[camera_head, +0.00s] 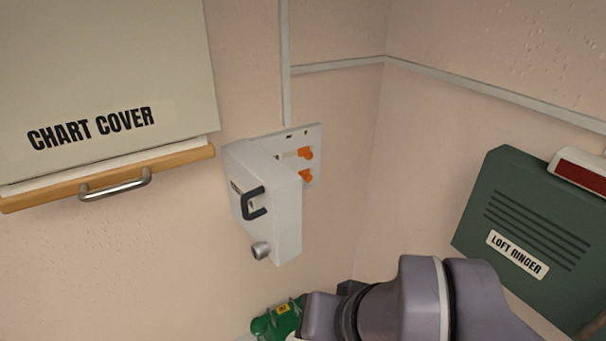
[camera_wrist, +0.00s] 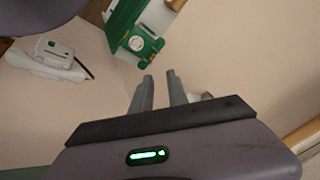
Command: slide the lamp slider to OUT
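A pale wall plate (camera_head: 314,143) carries two orange knobs, an upper one (camera_head: 305,153) and a lower one (camera_head: 305,175). A white box (camera_head: 283,212) with a dark handle stands out in front of the plate and hides its left and lower parts. I cannot read any lamp or OUT label, so I cannot tell which knob is the lamp slider. My gripper (camera_wrist: 159,75) is open and empty in the wrist view, its two grey fingers apart. In the head view only my arm shows, low and right of the box, and the fingers cannot be made out.
A chart cover (camera_head: 105,80) with a wooden bar and metal handle hangs at left. A dark green loft ringer box (camera_head: 530,225) is on the right wall. A green phone (camera_head: 278,318) is below; it also shows in the wrist view (camera_wrist: 135,35). A white phone (camera_wrist: 55,55) lies left.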

